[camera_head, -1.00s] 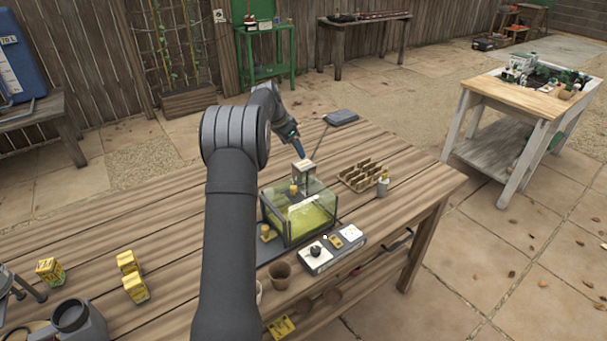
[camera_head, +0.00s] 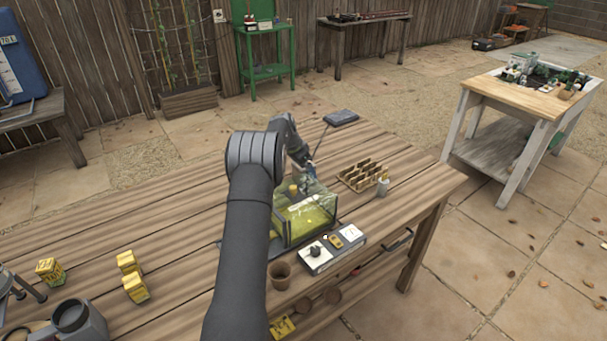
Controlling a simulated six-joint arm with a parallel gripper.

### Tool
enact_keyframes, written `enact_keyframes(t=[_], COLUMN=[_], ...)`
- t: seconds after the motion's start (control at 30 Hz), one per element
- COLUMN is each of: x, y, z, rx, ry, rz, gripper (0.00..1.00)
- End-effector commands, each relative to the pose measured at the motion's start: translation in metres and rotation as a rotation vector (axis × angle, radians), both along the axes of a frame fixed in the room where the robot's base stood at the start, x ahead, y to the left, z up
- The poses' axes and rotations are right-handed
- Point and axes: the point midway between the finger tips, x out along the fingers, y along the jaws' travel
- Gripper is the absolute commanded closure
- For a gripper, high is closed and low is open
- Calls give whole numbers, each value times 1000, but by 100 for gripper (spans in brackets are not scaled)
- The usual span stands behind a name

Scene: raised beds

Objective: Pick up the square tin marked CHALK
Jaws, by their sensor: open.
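Three yellow square tins stand at the left of the wooden table: a left tin (camera_head: 50,271), a back tin (camera_head: 128,262) and a front tin (camera_head: 135,288). They carry dark lettering too small to read, so I cannot tell which is marked CHALK. My gripper (camera_head: 309,178) is open, over the back of the glass-sided box, far to the right of the tins. Its fingers are small in view, and I see nothing held between them.
The glass-sided box (camera_head: 312,222) with yellow-green contents stands near the table's right end. A white control box (camera_head: 332,250), a brown pot (camera_head: 280,275), a cardboard seedling tray (camera_head: 360,176) and a small bottle (camera_head: 383,187) surround it. The table between tins and arm is clear.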

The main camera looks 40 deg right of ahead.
Motion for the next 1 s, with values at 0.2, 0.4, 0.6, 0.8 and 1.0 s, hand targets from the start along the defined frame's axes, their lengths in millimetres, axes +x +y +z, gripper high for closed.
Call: enact_keyframes(t=[0.2, 0.4, 0.6, 0.8, 1.0], x=[0, 0, 0, 1, 1], y=[0, 0, 0, 0, -1], z=[1, 1, 2, 11, 40], rx=[0, 0, -1, -2, -3], ry=[0, 0, -1, -2, -4], rz=[0, 0, 0, 0, 1], gripper=[30, 70, 71, 71, 71])
